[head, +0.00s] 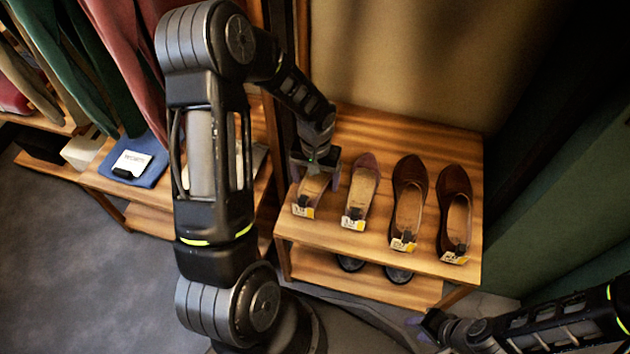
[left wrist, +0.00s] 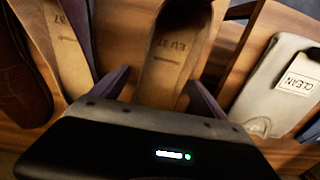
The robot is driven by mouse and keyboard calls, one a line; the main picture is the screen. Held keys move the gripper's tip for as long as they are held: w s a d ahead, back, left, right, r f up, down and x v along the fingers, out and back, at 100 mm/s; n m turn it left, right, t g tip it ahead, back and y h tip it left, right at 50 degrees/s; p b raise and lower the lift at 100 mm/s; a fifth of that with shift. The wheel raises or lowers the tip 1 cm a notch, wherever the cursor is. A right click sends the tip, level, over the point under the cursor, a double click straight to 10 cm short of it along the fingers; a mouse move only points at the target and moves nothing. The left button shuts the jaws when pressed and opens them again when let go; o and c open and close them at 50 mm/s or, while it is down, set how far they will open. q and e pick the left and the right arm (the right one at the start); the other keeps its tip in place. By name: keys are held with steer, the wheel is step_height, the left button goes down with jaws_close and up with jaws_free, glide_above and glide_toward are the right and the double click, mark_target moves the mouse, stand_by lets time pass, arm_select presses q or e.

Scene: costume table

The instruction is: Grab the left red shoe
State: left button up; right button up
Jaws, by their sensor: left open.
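The leftmost shoe (head: 311,190) stands toe to the back on the wooden shelf, with a tan insole and a price tag at its heel; my gripper hides its toe. Its dusky red mate (head: 363,184) stands just right of it. My left gripper (head: 315,160) is open above the leftmost shoe's front part. In the left wrist view, the jaws (left wrist: 158,82) are spread on either side of that shoe (left wrist: 176,50); I cannot tell whether they touch it. My right gripper (head: 438,326) is low at the right, its jaws unclear.
Two brown shoes (head: 409,200) (head: 455,212) stand further right on the shelf (head: 435,140). Dark shoes (head: 398,274) show on the lower board. A pale item with a label (left wrist: 275,85) lies right of the jaws in the left wrist view. Clothes (head: 120,50) hang at the left.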

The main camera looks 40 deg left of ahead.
mark_target(316, 183)
arm_select(q)
steer(key=c, duration=1.7)
step_height(316, 183, up, 10)
steer(key=p, duration=0.3)
stand_by(0.4)
